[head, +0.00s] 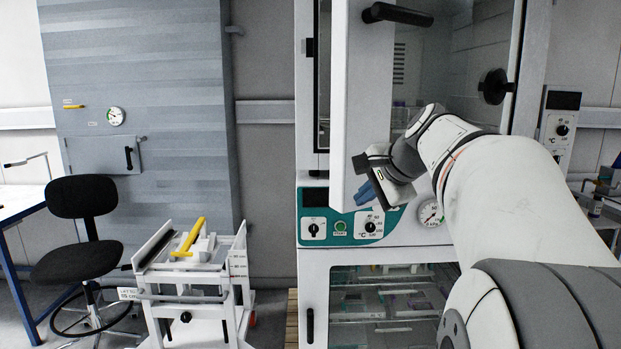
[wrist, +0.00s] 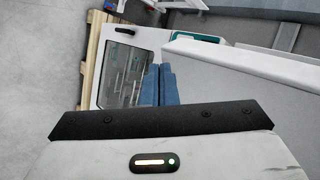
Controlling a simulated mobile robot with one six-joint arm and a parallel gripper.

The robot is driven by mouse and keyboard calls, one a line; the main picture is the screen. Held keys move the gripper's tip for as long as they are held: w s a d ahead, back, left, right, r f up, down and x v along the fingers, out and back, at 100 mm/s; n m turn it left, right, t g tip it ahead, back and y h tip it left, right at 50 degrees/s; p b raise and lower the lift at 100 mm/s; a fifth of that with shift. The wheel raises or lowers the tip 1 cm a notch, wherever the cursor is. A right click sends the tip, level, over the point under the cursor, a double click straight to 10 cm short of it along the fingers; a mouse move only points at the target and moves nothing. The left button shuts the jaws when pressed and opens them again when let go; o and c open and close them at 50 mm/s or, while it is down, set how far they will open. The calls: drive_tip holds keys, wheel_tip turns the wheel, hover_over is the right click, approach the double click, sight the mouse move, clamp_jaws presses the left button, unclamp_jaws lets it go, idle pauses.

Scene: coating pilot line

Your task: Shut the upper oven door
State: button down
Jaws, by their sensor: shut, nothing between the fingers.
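The upper oven door (head: 362,110) stands open in the head view, swung out from the oven, with a white frame, a window and a black bar handle (head: 397,14) near its top left. My gripper (head: 368,193) is at the door's lower left corner, its blue fingers shut and empty. In the wrist view the closed blue fingers (wrist: 159,84) point away beside the large pale door panel (wrist: 235,65) on the right. I cannot tell whether the fingers touch the door. My arm hides the door's lower right part.
Below is the teal control panel (head: 341,226) with knobs and a gauge, then the lower oven door (head: 315,275), shut. A white cart (head: 190,285) with a yellow handle and a black chair (head: 80,230) stand left. A wooden pallet (wrist: 93,60) lies at the oven's base.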

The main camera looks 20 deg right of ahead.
drive_tip(key=w, duration=0.1)
drive_tip(key=w+p, duration=0.1)
drive_tip(key=shift+w+a+r, duration=0.15)
drive_tip(key=shift+w+a, duration=0.15)
drive_tip(key=shift+w, duration=0.05)
drive_tip(key=shift+w+a, duration=0.1)
drive_tip(key=shift+w, duration=0.5)
